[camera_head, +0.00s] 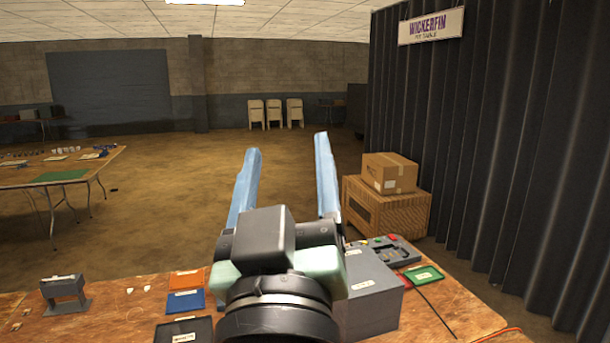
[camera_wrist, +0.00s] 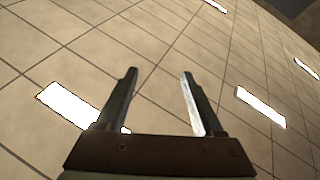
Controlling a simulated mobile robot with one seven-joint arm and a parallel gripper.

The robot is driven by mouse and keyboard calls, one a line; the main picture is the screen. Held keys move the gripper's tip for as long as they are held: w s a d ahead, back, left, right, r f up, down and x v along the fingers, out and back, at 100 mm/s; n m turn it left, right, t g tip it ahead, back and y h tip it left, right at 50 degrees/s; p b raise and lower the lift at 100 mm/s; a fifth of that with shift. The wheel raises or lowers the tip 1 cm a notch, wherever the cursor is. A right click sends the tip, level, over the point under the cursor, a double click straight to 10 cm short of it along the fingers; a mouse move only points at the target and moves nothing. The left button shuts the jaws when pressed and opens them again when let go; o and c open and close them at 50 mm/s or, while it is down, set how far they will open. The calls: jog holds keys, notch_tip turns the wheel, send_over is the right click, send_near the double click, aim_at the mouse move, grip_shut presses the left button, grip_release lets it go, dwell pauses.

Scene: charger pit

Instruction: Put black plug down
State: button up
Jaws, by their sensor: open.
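My gripper (camera_head: 288,145) is raised above the table, its two long blue-grey fingers pointing up and spread apart. In the wrist view the gripper (camera_wrist: 159,73) is open, with nothing between the fingers and only ceiling beyond. I cannot make out a black plug in either view. A thin black cable (camera_head: 436,315) runs along the right of the table, and its ends are not clear. My arm and gripper hide the middle of the table.
The wooden table (camera_head: 110,318) holds a grey stand (camera_head: 65,295), an orange tray (camera_head: 187,279), a blue tray (camera_head: 184,300), a black tray (camera_head: 183,331), a grey box (camera_head: 372,300), a grey device (camera_head: 391,250) and a green tray (camera_head: 423,274). A dark corrugated wall (camera_head: 500,130) stands at right.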

jog(key=s+d+r+m+t, duration=0.1)
jog(key=s+r+m+t, duration=0.2)
jog(key=s+r, duration=0.5)
jog(key=shift+d+r+t, duration=0.35)
jog(key=shift+r+t, duration=0.25)
jog(key=shift+r, duration=0.3)
jog(key=shift+s, duration=0.1)
